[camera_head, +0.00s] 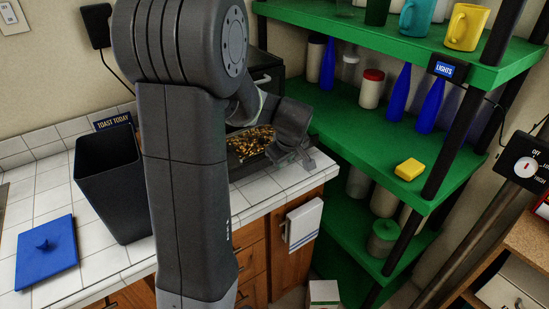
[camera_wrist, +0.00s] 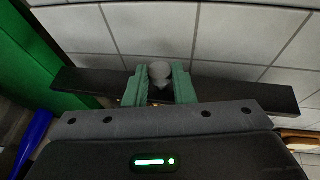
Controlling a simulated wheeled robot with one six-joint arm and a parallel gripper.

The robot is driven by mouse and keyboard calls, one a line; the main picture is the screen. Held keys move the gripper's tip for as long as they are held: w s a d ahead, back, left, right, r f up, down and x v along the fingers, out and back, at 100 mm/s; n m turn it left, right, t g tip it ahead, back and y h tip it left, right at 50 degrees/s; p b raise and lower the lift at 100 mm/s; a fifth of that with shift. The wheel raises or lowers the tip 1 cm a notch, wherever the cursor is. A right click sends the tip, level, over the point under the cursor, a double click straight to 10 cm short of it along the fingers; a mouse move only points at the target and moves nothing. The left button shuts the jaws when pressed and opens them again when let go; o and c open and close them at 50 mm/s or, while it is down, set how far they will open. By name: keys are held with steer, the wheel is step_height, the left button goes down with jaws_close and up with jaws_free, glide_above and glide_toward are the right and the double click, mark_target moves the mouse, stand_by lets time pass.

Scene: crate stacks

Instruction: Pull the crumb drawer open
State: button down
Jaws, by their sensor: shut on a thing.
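The crumb drawer (camera_head: 243,163) is a dark shallow tray that stands out over the white tiled counter, with brown and yellow crumbs (camera_head: 250,142) visible inside. My gripper (camera_head: 303,160) is at its front end, right of my upper arm. In the wrist view, the green-padded fingers of my gripper (camera_wrist: 160,86) are shut on a round grey knob (camera_wrist: 160,72) at the dark drawer front (camera_wrist: 240,92). The black toaster body (camera_head: 268,72) behind is mostly hidden by my arm.
A green shelf (camera_head: 345,125) with bottles, jars and a yellow sponge (camera_head: 409,169) stands close on the right. A towel (camera_head: 302,223) hangs below the counter edge.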

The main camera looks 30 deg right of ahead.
steer(key=shift+s+d, duration=0.1)
steer(key=shift+s, duration=0.85)
steer(key=c, duration=1.2)
jaws_free()
steer(key=shift+r, duration=0.15)
steer(key=b+v, duration=0.1)
steer(key=v, duration=1.2)
steer(key=shift+s+r, duration=0.15)
steer(key=shift+r, duration=0.1)
steer(key=shift+f, duration=0.1)
